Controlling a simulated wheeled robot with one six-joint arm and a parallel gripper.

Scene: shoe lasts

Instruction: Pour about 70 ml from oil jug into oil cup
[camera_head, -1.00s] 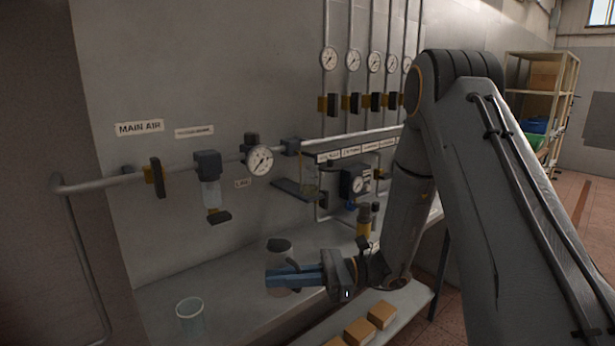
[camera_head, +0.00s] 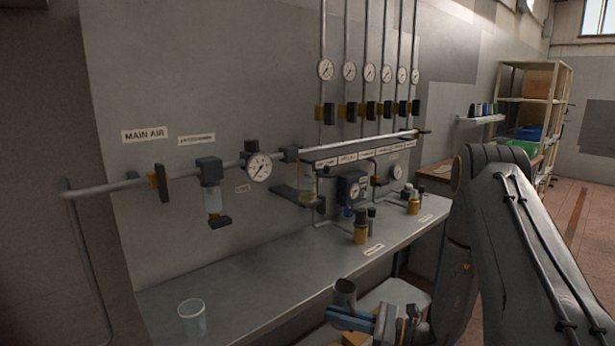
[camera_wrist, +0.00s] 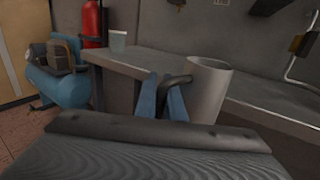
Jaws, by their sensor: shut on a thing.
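The oil jug (camera_head: 345,293) is a grey, open-topped vessel. In the wrist view the jug (camera_wrist: 208,92) looks roughly upright, with a dark handle on its left. My gripper (camera_head: 348,320) has blue fingers and is shut on that handle; the fingers also show in the wrist view (camera_wrist: 163,97). It holds the jug off the counter, by its front edge. The oil cup (camera_head: 192,318) is a clear, pale blue tumbler standing upright on the counter at the lower left. It also shows in the wrist view (camera_wrist: 118,42), apart from the jug. The liquid level in the jug is hidden.
The metal counter (camera_head: 255,290) is clear between cup and jug. Small brown bottles (camera_head: 361,228) stand farther right on it. A pipe with a gauge (camera_head: 258,167) and valves runs along the wall above. A lower shelf (camera_head: 395,295) lies below the counter's front edge.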

